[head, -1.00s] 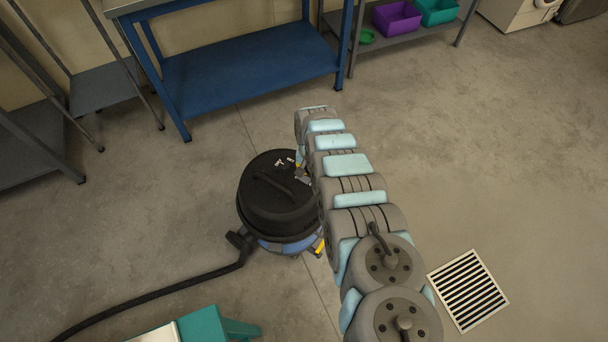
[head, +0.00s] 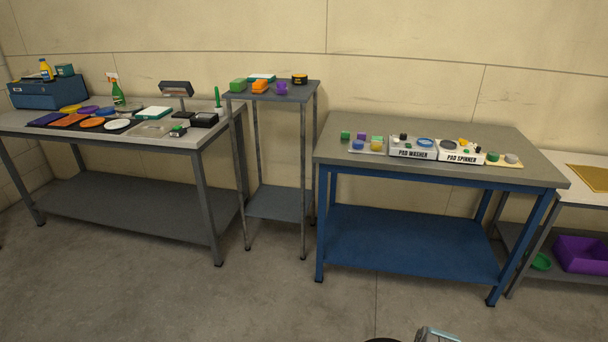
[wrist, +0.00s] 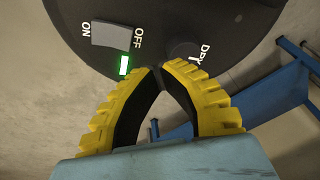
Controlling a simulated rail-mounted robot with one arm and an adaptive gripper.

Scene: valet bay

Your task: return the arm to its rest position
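My gripper (wrist: 158,72) shows in the wrist view with yellow ribbed fingers. The fingertips meet, and nothing shows between them. They are close to the dark top of the vacuum (wrist: 215,30), but I cannot tell whether they touch it. On the vacuum top are a grey rocker switch (wrist: 110,35) between ON and OFF, a lit green lamp (wrist: 124,65) and a dark knob (wrist: 183,50) by the word DRY. In the head view only a small piece of my arm shows at the bottom edge, beside a dark sliver of what looks like the vacuum; my gripper is out of that view.
A blue-framed bench (head: 480,180) holds a pad washer (head: 412,153) and a pad spinner (head: 460,156). A narrow stand (head: 300,97) and a long grey table (head: 185,143) stand left of it. A shelf with a purple bin (head: 583,254) is at right. The floor in front is clear.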

